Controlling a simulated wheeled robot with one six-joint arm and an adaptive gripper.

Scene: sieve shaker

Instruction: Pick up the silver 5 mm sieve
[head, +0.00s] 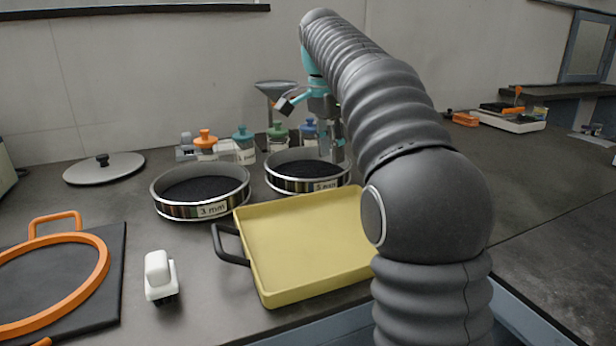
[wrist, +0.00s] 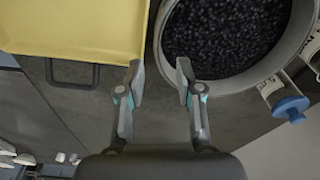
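The silver 5 mm sieve (head: 308,184) is a round metal pan with dark granules inside, standing on the bench behind the yellow tray. Its front label is partly legible. My gripper (head: 332,150) points down over the right side of this sieve. In the wrist view my gripper (wrist: 160,74) is open and empty. A sieve (wrist: 212,86) with dark granules lies at the upper right there. The right fingertip overlaps its rim in the picture, and the left fingertip is outside it. I cannot tell the height or any contact.
A similar 3 mm sieve (head: 204,213) stands to the left. The yellow tray (head: 310,245) with a dark handle is in front. Several bottles (head: 243,140) and a funnel (head: 275,88) stand behind. A lid (head: 104,168), a white object (head: 159,273) and an orange ring (head: 52,310) are left.

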